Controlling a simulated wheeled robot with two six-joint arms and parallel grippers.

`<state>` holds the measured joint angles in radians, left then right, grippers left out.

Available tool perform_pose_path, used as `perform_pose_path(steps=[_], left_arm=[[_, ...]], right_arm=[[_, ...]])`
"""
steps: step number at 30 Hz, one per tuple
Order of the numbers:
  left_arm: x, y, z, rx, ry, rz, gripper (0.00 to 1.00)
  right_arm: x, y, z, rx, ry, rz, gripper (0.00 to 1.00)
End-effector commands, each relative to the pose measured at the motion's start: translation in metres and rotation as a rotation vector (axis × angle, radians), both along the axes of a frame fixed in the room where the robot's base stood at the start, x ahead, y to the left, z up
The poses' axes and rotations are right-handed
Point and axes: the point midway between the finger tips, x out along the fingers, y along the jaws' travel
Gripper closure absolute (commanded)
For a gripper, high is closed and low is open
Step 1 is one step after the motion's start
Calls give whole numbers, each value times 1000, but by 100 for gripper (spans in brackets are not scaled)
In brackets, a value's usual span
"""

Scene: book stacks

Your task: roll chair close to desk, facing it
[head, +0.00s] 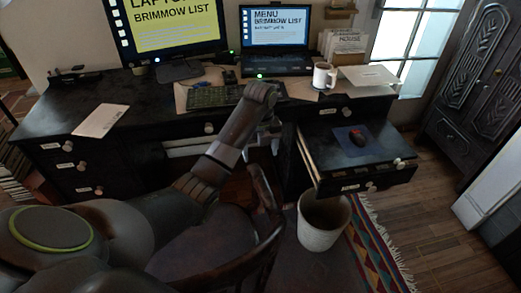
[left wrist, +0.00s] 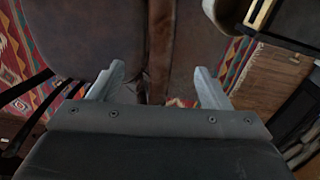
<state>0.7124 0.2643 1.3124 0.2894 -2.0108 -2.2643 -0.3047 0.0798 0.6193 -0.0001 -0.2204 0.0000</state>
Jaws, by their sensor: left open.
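The chair (head: 205,245), with dark leather and curved reddish-brown wood, stands at the front of the desk (head: 110,145), low in the head view and partly hidden by my left arm. Its facing is hard to tell. My left gripper (head: 264,140) hangs above the chair's wooden top, near the desk's front edge. In the left wrist view my gripper (left wrist: 158,85) has its two fingers apart, with a wooden upright and brown leather chair panels (left wrist: 90,35) beyond them. Contact with the wood cannot be told. My right gripper is not in view.
A patterned rug (head: 375,250) lies on the floor. A monitor (head: 165,25), laptop (head: 275,28) and mug (head: 323,76) stand on the desk.

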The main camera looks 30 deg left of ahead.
Motion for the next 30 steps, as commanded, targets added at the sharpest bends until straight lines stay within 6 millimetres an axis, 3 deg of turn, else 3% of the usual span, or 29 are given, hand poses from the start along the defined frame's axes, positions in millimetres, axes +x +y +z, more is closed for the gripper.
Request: perform_pose_path(steps=[11,24,30], left_arm=[[0,0,-57,0,1,1,29],[-1,0,-137,0,4,2,29],[0,0,-160,1,1,1,29]], right_arm=[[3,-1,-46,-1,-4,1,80],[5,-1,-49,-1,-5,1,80],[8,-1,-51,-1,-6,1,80]])
